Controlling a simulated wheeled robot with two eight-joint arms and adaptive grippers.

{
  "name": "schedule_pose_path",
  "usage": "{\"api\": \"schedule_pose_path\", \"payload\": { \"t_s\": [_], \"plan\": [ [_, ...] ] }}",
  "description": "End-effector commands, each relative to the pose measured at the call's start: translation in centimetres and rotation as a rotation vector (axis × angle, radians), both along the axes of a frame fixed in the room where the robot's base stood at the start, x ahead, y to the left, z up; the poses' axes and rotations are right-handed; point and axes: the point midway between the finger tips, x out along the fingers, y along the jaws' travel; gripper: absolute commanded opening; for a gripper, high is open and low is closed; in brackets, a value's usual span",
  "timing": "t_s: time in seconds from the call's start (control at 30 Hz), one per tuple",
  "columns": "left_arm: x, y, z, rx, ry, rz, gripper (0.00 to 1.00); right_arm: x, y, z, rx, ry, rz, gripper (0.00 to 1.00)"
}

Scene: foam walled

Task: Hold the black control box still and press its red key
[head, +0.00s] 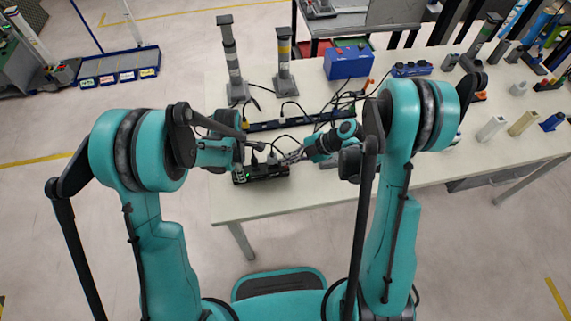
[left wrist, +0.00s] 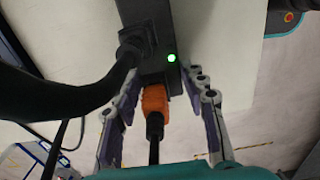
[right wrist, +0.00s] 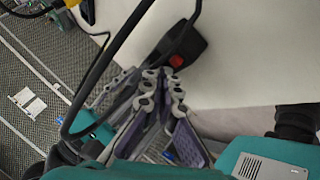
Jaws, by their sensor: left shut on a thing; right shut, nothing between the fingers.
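The black control box (head: 270,171) lies at the table's near edge in the head view. In the left wrist view the box (left wrist: 155,72) shows a lit green lamp and an orange plug (left wrist: 154,98) at its end. My left gripper (left wrist: 168,82) has its fingers on either side of that end, shut on the box. In the right wrist view the red key (right wrist: 176,61) shows on top of the box (right wrist: 192,46). My right gripper (right wrist: 163,76) is shut and empty, its tips close by the key; whether they touch it I cannot tell.
A black power strip (head: 285,123) with several plugs and cables lies just behind the box. A blue box (head: 348,61) and two grey posts stand farther back on the white table (head: 400,130). Cables cross close to my right gripper.

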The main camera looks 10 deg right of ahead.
Motion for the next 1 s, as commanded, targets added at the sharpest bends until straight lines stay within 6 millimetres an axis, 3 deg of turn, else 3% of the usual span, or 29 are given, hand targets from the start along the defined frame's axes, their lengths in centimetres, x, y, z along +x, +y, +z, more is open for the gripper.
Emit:
{"api": "schedule_pose_path", "payload": {
  "t_s": [1.0],
  "plan": [
    [0.0,0.0,0.0,0.0,0.0,0.0,0.06,0.02,0.0,-1.01,0.0,0.0,0.0,0.0]
  ]
}}
